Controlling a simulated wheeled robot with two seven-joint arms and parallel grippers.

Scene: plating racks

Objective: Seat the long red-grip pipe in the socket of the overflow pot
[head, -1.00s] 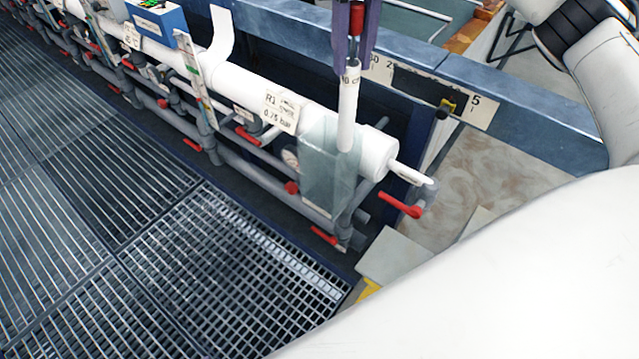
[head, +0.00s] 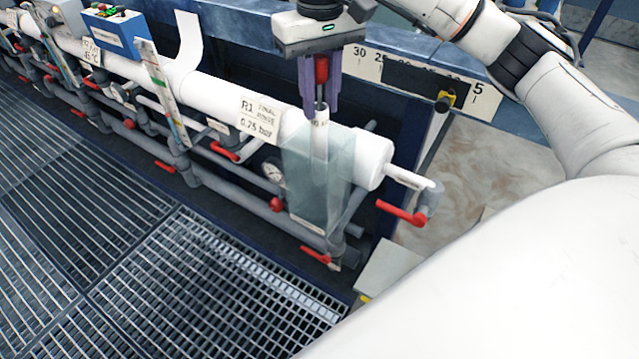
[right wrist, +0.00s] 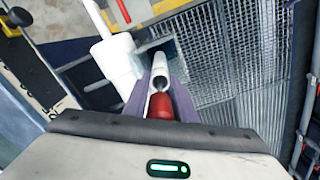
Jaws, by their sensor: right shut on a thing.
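The long red-grip pipe is white, with a red grip (head: 321,70) at its top, and stands about upright. My right gripper (head: 321,106) is shut on it, its purple fingers on both sides of the red grip. The right wrist view also shows the red grip (right wrist: 160,107) between the fingers. The overflow pot (head: 338,190) is a clear greenish box at the end of the thick white pipe. The long pipe's lower part shows through the pot's wall, inside or behind it; I cannot tell how deep. Its lower end and the socket are not clear. My left gripper is out of view.
The thick white pipe (head: 225,95) with an R1 label runs behind the pot. Red-handled valves (head: 402,213) and grey pipes lie close around it. A blue rail with a number scale (head: 365,66) is behind. Grating (head: 200,290) covers the floor in front.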

